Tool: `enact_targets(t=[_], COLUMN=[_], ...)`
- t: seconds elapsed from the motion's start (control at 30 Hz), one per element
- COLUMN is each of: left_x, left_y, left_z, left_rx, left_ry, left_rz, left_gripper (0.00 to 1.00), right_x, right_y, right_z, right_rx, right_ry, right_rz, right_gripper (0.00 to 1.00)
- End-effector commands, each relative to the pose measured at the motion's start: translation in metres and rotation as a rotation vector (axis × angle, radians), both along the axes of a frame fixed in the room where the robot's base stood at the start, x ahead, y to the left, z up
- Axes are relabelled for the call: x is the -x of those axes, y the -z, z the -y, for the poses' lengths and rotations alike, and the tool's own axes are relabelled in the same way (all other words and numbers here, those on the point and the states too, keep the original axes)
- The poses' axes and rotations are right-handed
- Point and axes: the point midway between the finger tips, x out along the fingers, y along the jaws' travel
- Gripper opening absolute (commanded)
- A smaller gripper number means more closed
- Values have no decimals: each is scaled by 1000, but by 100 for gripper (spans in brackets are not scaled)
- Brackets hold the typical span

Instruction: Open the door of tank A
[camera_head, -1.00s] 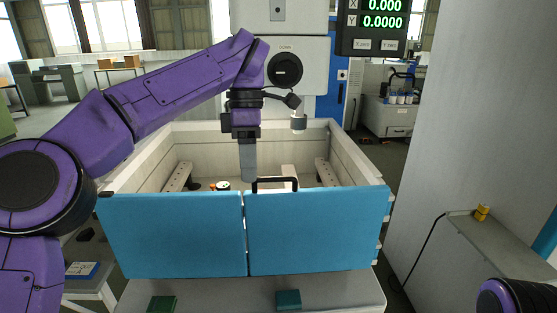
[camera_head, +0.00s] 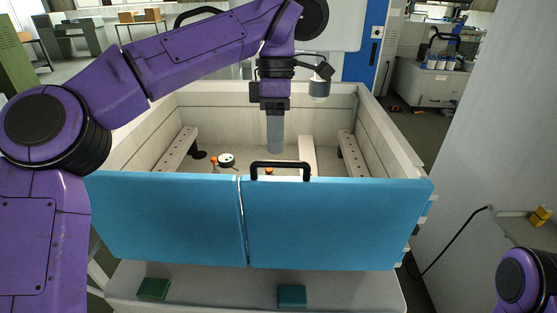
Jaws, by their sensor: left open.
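The tank (camera_head: 355,100) is a pale open-topped box with a blue front made of two panels. The left panel (camera_head: 165,220) and the right panel (camera_head: 338,225) both stand upright and closed, with a narrow gap between them. A black bar handle (camera_head: 280,164) sits on the top edge of the right panel, near the gap. My left gripper (camera_head: 275,150) points straight down, open and empty, just above the handle in the picture and apart from it. Its fingers are seen edge-on, so its depth relative to the handle is unclear. My right gripper is out of view; only part of that arm shows at lower right.
Inside the tank are perforated rails (camera_head: 172,155) and a small white-topped round part (camera_head: 227,160). A green block (camera_head: 153,289) and a teal block (camera_head: 292,296) sit on the ledge below the panels. A grey wall (camera_head: 500,130) stands to the right.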

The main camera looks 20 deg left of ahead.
Motion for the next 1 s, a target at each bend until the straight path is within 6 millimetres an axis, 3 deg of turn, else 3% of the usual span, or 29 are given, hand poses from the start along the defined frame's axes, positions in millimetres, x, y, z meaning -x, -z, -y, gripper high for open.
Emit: enact_targets(t=[0.03, 0.2, 0.53, 0.67, 1.0], left_x=[0, -1, 0, 0, 4], left_y=[15, 38, 43, 43, 46], left_z=[1, 2, 3, 3, 10], left_rx=[1, -1, -1, 0, -1], left_ry=[1, -1, -3, -3, -7], left_rz=[-5, -10, -6, -7, -8], left_gripper=[42, 42, 42, 0, 0], right_x=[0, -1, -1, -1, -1], right_y=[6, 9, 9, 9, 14], right_z=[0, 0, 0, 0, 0], right_rx=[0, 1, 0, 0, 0], right_ry=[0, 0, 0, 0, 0], right_rz=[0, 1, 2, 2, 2], right_gripper=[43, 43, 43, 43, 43])
